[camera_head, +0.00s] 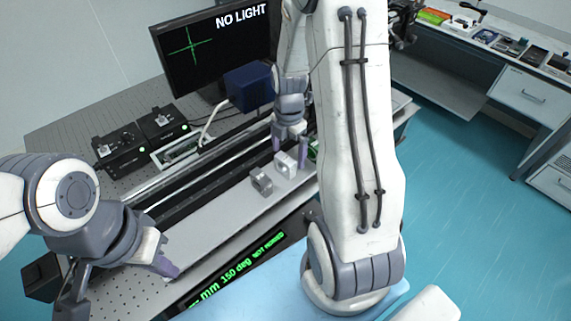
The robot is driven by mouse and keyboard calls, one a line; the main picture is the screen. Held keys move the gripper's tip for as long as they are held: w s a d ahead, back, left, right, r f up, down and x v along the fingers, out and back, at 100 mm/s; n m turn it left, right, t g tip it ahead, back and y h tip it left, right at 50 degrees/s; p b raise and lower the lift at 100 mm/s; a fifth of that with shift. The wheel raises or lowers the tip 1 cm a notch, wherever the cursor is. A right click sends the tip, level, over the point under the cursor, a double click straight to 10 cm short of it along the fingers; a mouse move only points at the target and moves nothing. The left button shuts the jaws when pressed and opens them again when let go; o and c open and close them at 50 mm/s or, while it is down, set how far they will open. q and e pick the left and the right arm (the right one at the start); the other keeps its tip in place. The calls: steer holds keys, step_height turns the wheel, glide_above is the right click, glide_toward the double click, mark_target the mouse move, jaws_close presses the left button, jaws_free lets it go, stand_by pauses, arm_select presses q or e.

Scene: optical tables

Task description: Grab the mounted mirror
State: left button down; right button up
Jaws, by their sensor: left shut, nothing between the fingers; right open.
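Two small mounted parts stand close together on the pale strip in front of the dark rail: a grey block-like mount (262,181) and a whiter mount (286,164) just right of it. Which of them holds the mirror I cannot tell at this size. My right gripper (289,148) points down with its fingers apart, over and just behind the whiter mount. Whether it touches that mount is unclear. My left gripper (166,268) is shut and empty, low at the left over the table's front part, well apart from both mounts.
A dark rail (178,195) runs across the perforated table. Two black boxes (163,124) (119,150), a dark blue box (248,86) and a monitor reading "NO LIGHT" (212,48) stand behind. A green-lettered display (240,268) is in front. My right arm hides the table's right part.

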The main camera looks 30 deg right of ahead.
mark_target(285, 158)
steer(key=f, duration=0.2)
steer(key=f+p, duration=0.1)
steer(key=f, duration=0.1)
steer(key=shift+w+a, duration=0.15)
steer(key=shift+a, duration=0.25)
steer(key=shift+f, duration=0.6)
steer(key=shift+w, duration=0.1)
steer(key=c, duration=1.5)
steer(key=shift+r, duration=0.1)
